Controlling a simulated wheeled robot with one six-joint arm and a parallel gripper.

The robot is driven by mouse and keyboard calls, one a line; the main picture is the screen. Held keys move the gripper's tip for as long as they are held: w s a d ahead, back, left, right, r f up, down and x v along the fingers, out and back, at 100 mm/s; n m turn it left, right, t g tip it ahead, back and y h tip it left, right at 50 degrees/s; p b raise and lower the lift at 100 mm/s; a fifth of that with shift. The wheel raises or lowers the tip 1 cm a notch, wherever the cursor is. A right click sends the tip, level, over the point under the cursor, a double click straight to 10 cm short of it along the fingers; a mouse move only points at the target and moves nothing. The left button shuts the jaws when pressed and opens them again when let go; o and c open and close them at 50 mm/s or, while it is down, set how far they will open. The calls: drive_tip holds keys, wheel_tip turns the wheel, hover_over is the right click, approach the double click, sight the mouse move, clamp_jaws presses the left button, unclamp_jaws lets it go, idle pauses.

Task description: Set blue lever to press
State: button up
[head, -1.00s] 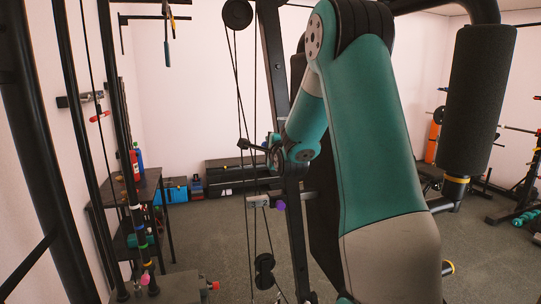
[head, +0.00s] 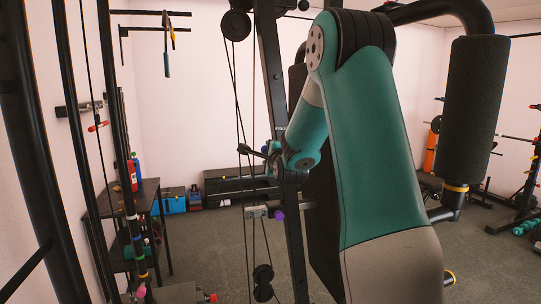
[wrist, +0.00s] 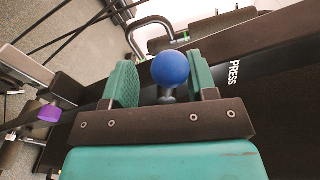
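The blue lever's round ball knob (wrist: 171,68) shows in the wrist view on a short grey stem. The knob lies between the two teal fingers of my gripper (wrist: 161,72), which stand apart. There is a gap on the left of the knob; the right finger is very close, and I cannot tell if it touches. The word PRESS (wrist: 234,72) is printed in white on the dark bar to the right of the knob. In the head view my wrist is at the upright of the machine, and the blue knob is hidden there.
A purple knob (head: 279,215) sits on the machine below my wrist; it also shows in the wrist view (wrist: 49,113). Cables and a pulley (head: 263,274) hang beside the upright. A padded roller (head: 472,110) is at right. A dark shelf (head: 150,190) stands at left.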

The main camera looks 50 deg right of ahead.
drive_tip(key=f+b+v, duration=0.1)
drive_tip(key=b+v, duration=0.7)
drive_tip(key=v, duration=0.9)
drive_tip(key=shift+r, duration=0.45)
drive_tip(key=shift+s, duration=0.15)
